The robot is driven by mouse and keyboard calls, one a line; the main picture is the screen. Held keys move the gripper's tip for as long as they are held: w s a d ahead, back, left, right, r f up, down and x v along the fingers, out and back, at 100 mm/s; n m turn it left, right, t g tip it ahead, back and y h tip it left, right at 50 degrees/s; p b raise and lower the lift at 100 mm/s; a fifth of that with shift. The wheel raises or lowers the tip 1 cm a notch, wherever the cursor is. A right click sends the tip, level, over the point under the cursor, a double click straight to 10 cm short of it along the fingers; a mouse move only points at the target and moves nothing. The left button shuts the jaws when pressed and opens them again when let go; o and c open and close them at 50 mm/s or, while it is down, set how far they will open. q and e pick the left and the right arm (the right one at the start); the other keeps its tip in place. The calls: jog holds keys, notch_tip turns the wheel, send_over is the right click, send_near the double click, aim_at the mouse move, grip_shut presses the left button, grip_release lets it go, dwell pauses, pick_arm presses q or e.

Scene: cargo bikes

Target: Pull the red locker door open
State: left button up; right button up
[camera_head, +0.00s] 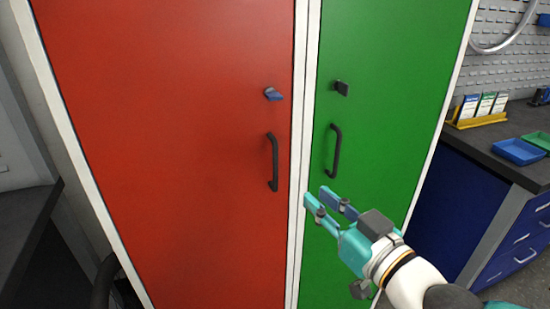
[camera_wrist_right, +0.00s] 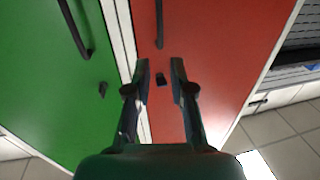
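The red locker door (camera_head: 180,140) fills the left and middle of the head view and looks shut, flush in its white frame. Its black upright bar handle (camera_head: 273,162) is near the right edge, below a blue-tipped latch (camera_head: 272,94). My right gripper (camera_head: 317,197) is open and empty, in front of the white strip and green door, right of and below the red handle and apart from it. In the right wrist view, my gripper (camera_wrist_right: 160,70) has its fingers apart, with the red door (camera_wrist_right: 215,50) and its handle (camera_wrist_right: 159,22) beyond. My left gripper is out of view.
A green locker door (camera_head: 385,90) with its own black handle (camera_head: 333,151) adjoins on the right. Further right stands a blue drawer cabinet (camera_head: 455,205) with a dark worktop and blue tray (camera_head: 518,151). A dark surface (camera_head: 25,215) lies at the left edge.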

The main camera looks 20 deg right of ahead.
jog(key=p, duration=0.5)
send_near(277, 162)
jog(key=d+x, duration=0.1)
jog(key=x, duration=0.4)
jog(key=p+x, duration=0.1)
jog(key=x, duration=0.2)
jog(key=a+x, duration=0.1)
jog(key=x, duration=0.2)
jog(key=shift+s, duration=0.1)
grip_shut()
